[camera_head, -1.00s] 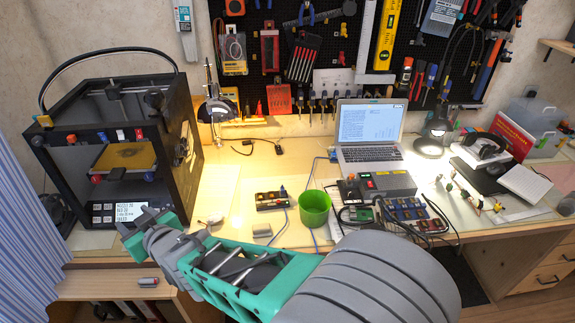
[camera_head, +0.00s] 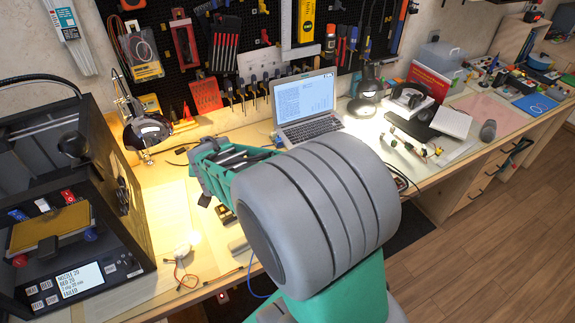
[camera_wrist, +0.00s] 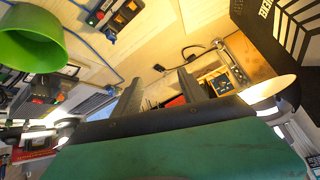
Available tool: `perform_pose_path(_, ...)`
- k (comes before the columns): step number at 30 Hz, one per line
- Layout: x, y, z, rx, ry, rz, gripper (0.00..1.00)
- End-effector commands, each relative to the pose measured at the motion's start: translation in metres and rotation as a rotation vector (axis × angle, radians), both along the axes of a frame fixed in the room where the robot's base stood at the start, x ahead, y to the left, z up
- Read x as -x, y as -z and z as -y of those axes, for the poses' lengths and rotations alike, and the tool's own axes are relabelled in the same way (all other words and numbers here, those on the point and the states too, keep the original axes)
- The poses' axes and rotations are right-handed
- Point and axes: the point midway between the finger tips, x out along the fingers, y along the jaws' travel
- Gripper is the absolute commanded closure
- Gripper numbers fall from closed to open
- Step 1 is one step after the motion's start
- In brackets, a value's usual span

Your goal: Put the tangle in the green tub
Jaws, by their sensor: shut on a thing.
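The green tub (camera_wrist: 32,45) shows at the top left of the wrist view, apart from my gripper; in the head view my arm hides it. My gripper (camera_wrist: 160,80) shows in the wrist view as two dark fingers with a gap between them. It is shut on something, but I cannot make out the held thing. A thin black cable (camera_wrist: 190,50) with a small dark end lies on the table beyond the fingers. I cannot tell whether it is the tangle. In the head view my gripper is not clearly seen.
A 3D printer (camera_head: 125,190) stands at the left, with a desk lamp (camera_head: 145,130) behind it. A laptop (camera_head: 305,105) stands at the back of the table. A pegboard with tools rises behind. The table at the right holds a red book (camera_head: 428,82) and small parts.

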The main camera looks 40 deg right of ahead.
Motion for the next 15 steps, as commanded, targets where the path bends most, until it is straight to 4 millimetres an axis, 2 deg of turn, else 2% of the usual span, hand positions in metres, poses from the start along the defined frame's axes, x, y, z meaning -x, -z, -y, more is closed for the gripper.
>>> perform_pose_path(1, 0.005, 0.000, 0.025, -0.091, 0.114, -0.066, 1.00)
perform_pose_path(3, 0.019, 0.008, 0.055, -0.261, 0.283, -0.153, 1.00)
perform_pose_path(6, 0.041, 0.016, 0.087, -0.488, 0.480, -0.219, 1.00)
perform_pose_path(12, 0.096, 0.024, 0.139, -0.867, 0.775, -0.223, 1.00)
perform_pose_path(15, 0.117, 0.025, 0.153, -0.972, 0.849, -0.199, 1.00)
